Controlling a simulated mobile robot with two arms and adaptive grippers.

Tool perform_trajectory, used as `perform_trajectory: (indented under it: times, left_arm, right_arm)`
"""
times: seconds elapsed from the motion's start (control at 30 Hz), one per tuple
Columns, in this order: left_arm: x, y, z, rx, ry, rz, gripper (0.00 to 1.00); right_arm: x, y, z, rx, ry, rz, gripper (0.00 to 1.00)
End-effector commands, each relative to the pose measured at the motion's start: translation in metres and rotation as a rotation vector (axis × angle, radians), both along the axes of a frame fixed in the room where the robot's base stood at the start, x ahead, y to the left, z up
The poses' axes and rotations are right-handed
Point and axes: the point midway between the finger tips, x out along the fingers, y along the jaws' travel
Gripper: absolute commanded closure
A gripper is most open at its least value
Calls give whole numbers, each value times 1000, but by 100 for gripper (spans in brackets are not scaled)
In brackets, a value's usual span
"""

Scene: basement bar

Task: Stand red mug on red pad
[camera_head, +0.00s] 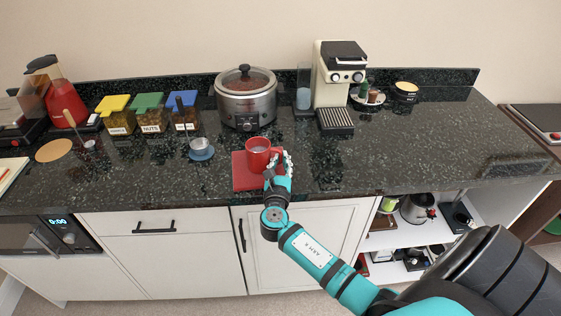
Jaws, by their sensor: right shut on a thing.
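The red mug (258,153) is upright over the red pad (242,172) near the front edge of the counter. I cannot tell whether the mug's base touches the pad. My right gripper (281,161) is at the mug's right side and is shut on it. The gripper hides the mug's right side and part of the pad. My left gripper is not in view.
A slow cooker (247,108) stands behind the mug. A small metal pot (200,145) on a blue mat is to the left. A coffee machine (338,75) stands at the back right. The counter (400,150) is clear on the right.

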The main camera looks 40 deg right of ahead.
Motion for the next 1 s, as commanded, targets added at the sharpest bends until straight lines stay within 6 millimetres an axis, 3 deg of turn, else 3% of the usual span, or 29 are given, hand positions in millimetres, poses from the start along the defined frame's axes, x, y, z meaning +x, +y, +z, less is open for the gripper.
perform_trajectory:
  times: [0.03,0.2,0.57,1.0]
  left_arm:
    - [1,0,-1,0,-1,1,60]
    - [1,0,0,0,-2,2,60]
    - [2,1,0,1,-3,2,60]
    - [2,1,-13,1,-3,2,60]
  right_arm:
    - [0,0,-1,0,0,0,91]
    - [0,0,-1,0,0,0,70]
    - [-4,4,0,1,1,2,70]
    - [-71,60,-1,3,0,1,70]
